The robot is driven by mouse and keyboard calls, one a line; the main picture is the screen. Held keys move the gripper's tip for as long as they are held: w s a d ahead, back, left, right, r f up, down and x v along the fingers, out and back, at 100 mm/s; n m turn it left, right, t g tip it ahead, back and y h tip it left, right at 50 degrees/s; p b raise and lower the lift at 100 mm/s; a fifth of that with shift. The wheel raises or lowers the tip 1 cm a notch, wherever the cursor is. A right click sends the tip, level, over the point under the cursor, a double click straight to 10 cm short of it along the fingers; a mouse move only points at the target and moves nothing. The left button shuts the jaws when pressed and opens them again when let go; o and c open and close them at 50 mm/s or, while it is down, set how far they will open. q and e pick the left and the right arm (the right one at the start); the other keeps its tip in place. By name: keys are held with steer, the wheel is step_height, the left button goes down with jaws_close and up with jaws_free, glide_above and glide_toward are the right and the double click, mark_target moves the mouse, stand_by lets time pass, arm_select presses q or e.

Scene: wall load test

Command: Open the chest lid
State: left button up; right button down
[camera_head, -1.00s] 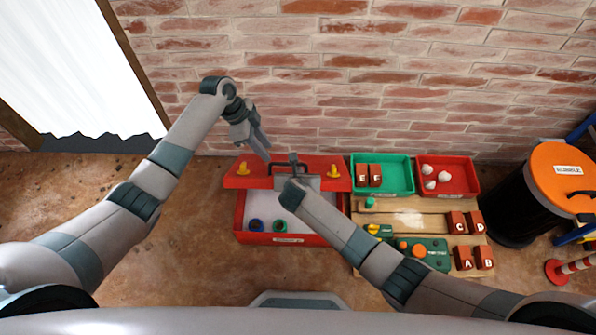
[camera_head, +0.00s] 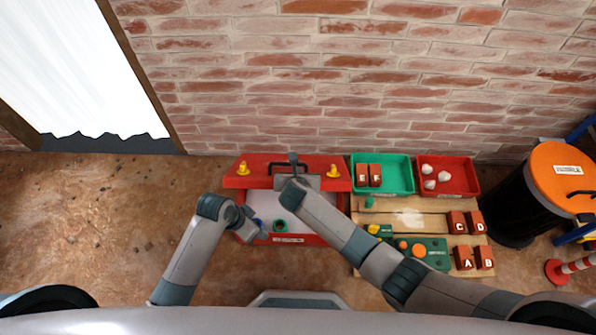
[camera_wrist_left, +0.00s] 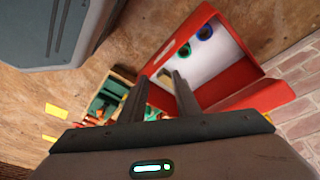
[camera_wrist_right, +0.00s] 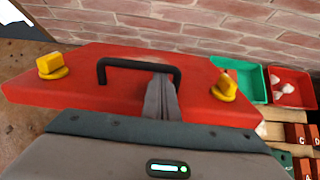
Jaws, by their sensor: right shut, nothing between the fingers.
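The red chest (camera_head: 318,212) stands open by the wall, its pale inside showing. Its red lid (camera_head: 257,168) is raised at the back and carries a black handle (camera_wrist_right: 139,62) and two yellow latches (camera_wrist_right: 52,66) (camera_wrist_right: 224,87). My right gripper (camera_head: 293,160) is shut and empty at the lid; in the right wrist view its fingertips (camera_wrist_right: 161,80) are at the handle's right part, contact unclear. My left gripper (camera_head: 262,228) is low at the chest's front left corner; its fingers (camera_wrist_left: 160,78) are apart and empty. A green ring (camera_head: 280,226) and a blue ring (camera_wrist_left: 206,31) lie inside.
Right of the chest are a green bin (camera_head: 382,160) with red blocks, a red bin (camera_head: 447,164) with white lumps, and a wooden board (camera_head: 405,218) with blocks. A black barrel (camera_head: 517,210) with an orange lid stands farther right. The floor (camera_head: 85,220) at left is clear.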

steer(key=shift+r, duration=0.1)
arm_select(q)
steer(key=s+a+n+y, duration=0.1)
steer(key=s+a+n, duration=0.2)
steer(key=s, duration=0.4)
steer(key=s+a+n+t+y, duration=0.1)
steer(key=s+a+n, duration=0.2)
steer(key=s+a, duration=0.2)
steer(key=s, duration=0.2)
steer(key=shift+s+r+y, duration=0.25)
steer(key=shift+s+y, duration=0.1)
steer(key=shift+y, duration=0.05)
steer(key=shift+f, duration=0.2)
